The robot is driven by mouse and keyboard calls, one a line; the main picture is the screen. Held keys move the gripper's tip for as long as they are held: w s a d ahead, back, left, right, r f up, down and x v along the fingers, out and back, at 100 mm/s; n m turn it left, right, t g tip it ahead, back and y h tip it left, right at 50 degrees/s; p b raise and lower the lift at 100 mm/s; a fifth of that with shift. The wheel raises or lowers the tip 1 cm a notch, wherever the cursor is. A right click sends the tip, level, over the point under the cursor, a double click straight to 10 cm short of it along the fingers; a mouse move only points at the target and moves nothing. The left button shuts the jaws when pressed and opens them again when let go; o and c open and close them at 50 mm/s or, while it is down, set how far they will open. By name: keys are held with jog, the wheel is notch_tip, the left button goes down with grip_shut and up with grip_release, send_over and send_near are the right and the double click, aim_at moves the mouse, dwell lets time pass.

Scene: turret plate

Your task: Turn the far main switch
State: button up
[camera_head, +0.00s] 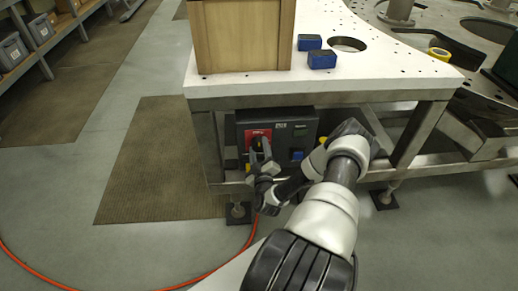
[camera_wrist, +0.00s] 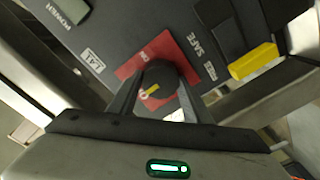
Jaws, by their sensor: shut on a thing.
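The main switch is a dark round knob (camera_wrist: 156,76) with a short yellow mark, set on a red plate (camera_wrist: 131,66). The red plate (camera_head: 249,134) also shows in the head view, at the left of a dark control panel (camera_head: 288,125) under the white table. My gripper (camera_head: 260,152) is at the panel in front of the red plate. In the wrist view my gripper (camera_wrist: 157,98) has one finger on each side of the knob and is shut on it. The yellow mark is slanted. White lettering reads "ON" and "SAFE"; part of the plate's lower edge is hidden.
A yellow block-like part (camera_wrist: 254,62) sits right of the switch in the wrist view. The white table (camera_head: 350,85) overhangs the panel, bearing a wooden box (camera_head: 243,38) and blue blocks (camera_head: 322,60). A table leg stands left of the panel. An orange cable (camera_head: 40,278) crosses the floor.

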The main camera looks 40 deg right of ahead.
jog(key=shift+m, duration=0.3)
jog(key=m+b, duration=0.1)
jog(key=m, duration=0.2)
jog(key=shift+m, duration=0.3)
jog(key=m+b, duration=0.2)
jog(key=m, duration=0.2)
jog(key=shift+d+m, duration=0.1)
jog(key=shift+m, duration=0.3)
jog(key=m+b, duration=0.1)
jog(key=m, duration=0.3)
jog(key=shift+b, duration=0.3)
jog(key=shift+s+m+b, duration=0.1)
jog(key=shift+m+b, duration=0.65)
jog(key=shift+m, duration=1.75)
jog(key=o, duration=1.1)
jog(key=shift+c, duration=0.2)
